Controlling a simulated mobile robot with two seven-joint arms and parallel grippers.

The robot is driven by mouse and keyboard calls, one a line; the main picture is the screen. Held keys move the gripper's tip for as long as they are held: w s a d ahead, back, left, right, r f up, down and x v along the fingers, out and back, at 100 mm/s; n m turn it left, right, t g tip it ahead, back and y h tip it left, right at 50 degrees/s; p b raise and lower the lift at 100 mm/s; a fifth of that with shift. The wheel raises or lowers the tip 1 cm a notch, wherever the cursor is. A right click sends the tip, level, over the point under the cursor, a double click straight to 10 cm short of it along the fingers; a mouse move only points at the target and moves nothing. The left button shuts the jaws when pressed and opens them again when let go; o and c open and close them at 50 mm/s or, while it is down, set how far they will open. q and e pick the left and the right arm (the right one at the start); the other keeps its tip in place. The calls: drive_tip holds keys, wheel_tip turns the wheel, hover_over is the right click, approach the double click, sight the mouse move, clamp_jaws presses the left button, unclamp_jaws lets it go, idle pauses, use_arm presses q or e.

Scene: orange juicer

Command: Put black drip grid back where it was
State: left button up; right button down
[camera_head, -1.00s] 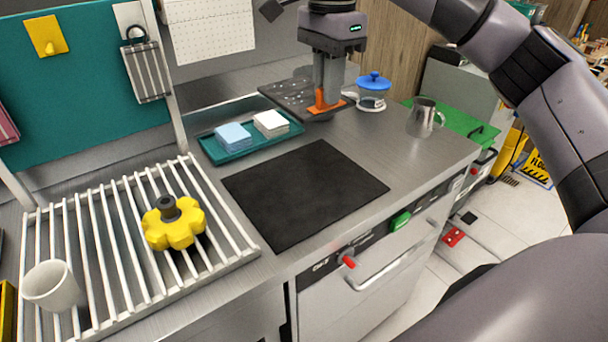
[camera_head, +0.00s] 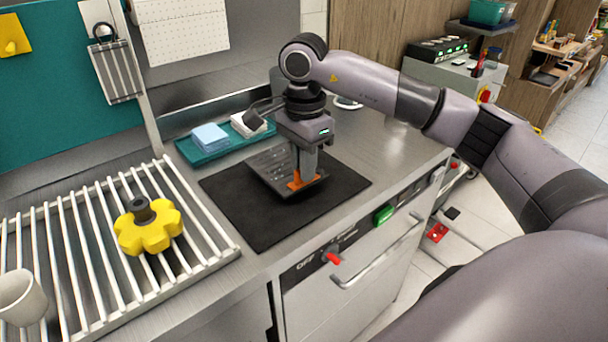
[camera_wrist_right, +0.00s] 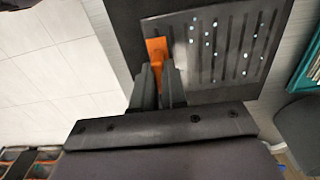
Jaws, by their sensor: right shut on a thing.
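The black drip grid (camera_head: 270,170) is a dark slotted plate with an orange tab (camera_head: 299,181). My right gripper (camera_head: 306,178) is shut on that orange tab and holds the grid over the black mat (camera_head: 240,218) on the steel counter. The grid looks tilted; I cannot tell whether it touches the mat. In the right wrist view the slotted grid (camera_wrist_right: 215,50) extends from the orange tab (camera_wrist_right: 157,52) between the fingers (camera_wrist_right: 160,80), with light specks showing on it. My left gripper is not in view.
A teal tray (camera_head: 228,148) with blue and white cloths lies behind the mat. A white rack (camera_head: 190,263) at left holds a yellow knob-shaped part (camera_head: 148,228) and a white cup (camera_head: 20,298). The counter right of the mat (camera_head: 405,158) is mostly clear.

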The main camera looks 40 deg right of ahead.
wheel_tip(320, 180, down, 3)
drive_tip(key=shift+r, duration=0.1)
drive_tip(key=c, duration=1.2)
unclamp_jaws()
